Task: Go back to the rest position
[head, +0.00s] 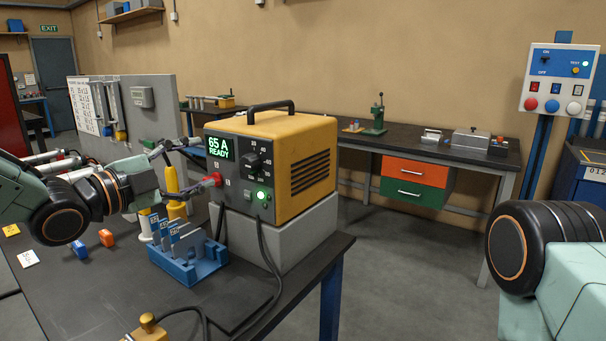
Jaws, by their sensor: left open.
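My left gripper (178,160) is at the end of the arm that comes in from the left. It is open and reaches over the workbench (110,300), just left of the yellow welding power unit (298,140). A yellow-handled tool (172,183) stands close by its fingers; I cannot tell if they touch. My right arm shows only as a dark joint and pale green link at the lower right. Its gripper is out of view.
A blue rack (190,270) with grey plates stands below my left gripper. A red connector (211,180) sticks out of the unit's front. Blue (78,250) and orange (106,238) blocks lie on the bench. A control panel (558,78) is at the right. Floor between benches is clear.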

